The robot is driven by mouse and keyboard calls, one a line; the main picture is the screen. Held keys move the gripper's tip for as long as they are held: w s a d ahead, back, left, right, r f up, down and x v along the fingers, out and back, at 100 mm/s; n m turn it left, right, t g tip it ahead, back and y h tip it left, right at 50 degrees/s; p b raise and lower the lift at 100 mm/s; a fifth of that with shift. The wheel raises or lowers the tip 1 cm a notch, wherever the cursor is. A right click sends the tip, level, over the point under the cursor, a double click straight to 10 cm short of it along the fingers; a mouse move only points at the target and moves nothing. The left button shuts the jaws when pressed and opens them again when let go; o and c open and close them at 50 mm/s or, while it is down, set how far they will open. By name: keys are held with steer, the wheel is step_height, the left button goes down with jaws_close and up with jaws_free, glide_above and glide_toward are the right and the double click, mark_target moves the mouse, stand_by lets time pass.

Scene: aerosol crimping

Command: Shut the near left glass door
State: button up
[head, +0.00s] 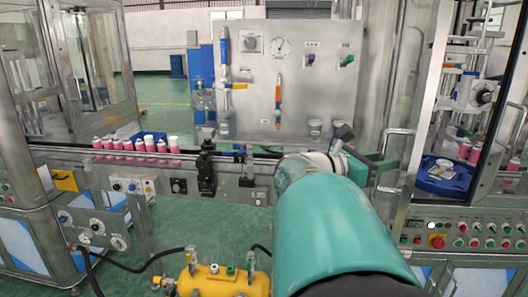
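A metal-framed glass door (433,75) stands at the left of the right-hand machine. It has a bar handle (397,152) and is seen at a steep angle, swung away from the machine front. The machine's inside shows to its right, so it stands open. My teal arm reaches forward from the bottom centre.
Another glass door (517,110) with a handle is at the right edge. A blue round tray (443,178) holds cans inside the machine. A conveyor (105,153) with pink cans runs to the left machine. A yellow tank (222,284) stands low in front.

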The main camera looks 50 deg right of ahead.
jaws_close()
steer(key=shift+s, duration=0.1)
